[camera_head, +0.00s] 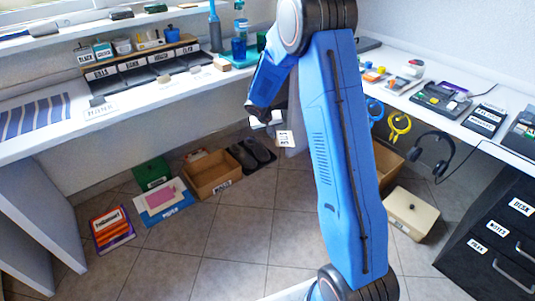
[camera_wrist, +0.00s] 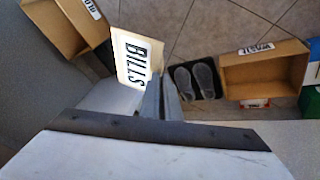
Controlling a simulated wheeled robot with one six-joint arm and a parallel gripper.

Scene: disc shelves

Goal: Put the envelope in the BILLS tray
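The envelope (camera_wrist: 151,49) is cream with a white label reading BILLS. In the wrist view it stands at the tips of my gripper (camera_wrist: 165,95), whose two grey fingers are close together on its lower edge. In the head view the envelope (camera_head: 285,139) hangs in the air over the floor, below my gripper (camera_head: 270,117), partly behind my arm. The BILLS tray (camera_head: 100,75) is the leftmost of a row of black labelled trays on the left desk, well away from my gripper.
Small boxes and cups stand on a wooden shelf (camera_head: 140,52) above the trays. A blue bottle (camera_head: 214,28) and cups stand to their right. A cardboard box (camera_head: 213,176), black mat with slippers (camera_head: 250,155) and books (camera_head: 110,229) lie on the floor. The middle floor is clear.

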